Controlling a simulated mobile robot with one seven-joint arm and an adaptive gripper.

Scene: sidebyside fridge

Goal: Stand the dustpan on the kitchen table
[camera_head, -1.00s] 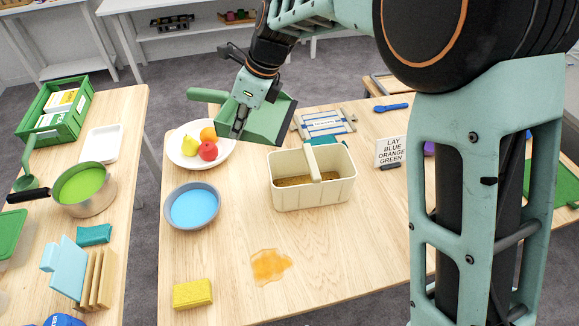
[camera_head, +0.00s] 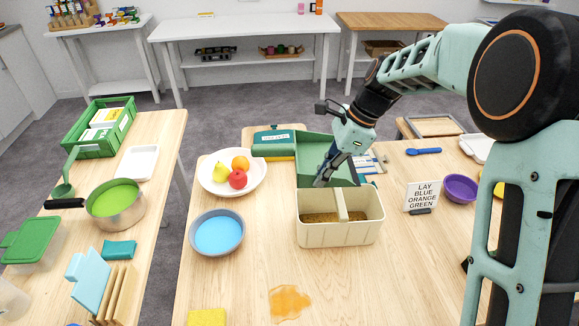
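The green dustpan (camera_head: 313,150) is near the back of the kitchen table (camera_head: 250,270), behind the cream caddy (camera_head: 312,234). Its tray is tilted, with the open hollow facing me. My gripper (camera_head: 322,181) reaches down from the upper right, with its dark fingers closed at the dustpan's wall. The fingers cover part of the tray, and the exact grip point is hard to see. The caddy hides what lies below the dustpan, so I cannot tell whether it touches the table. I cannot make out its handle clearly.
A fruit plate (camera_head: 207,183) and a blue-filled bowl (camera_head: 218,234) stand to the left. A teal labelled item (camera_head: 274,138) is at the back edge. A sign (camera_head: 422,195) and a purple bowl (camera_head: 460,188) are to the right. An orange spill (camera_head: 289,302) lies in front.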

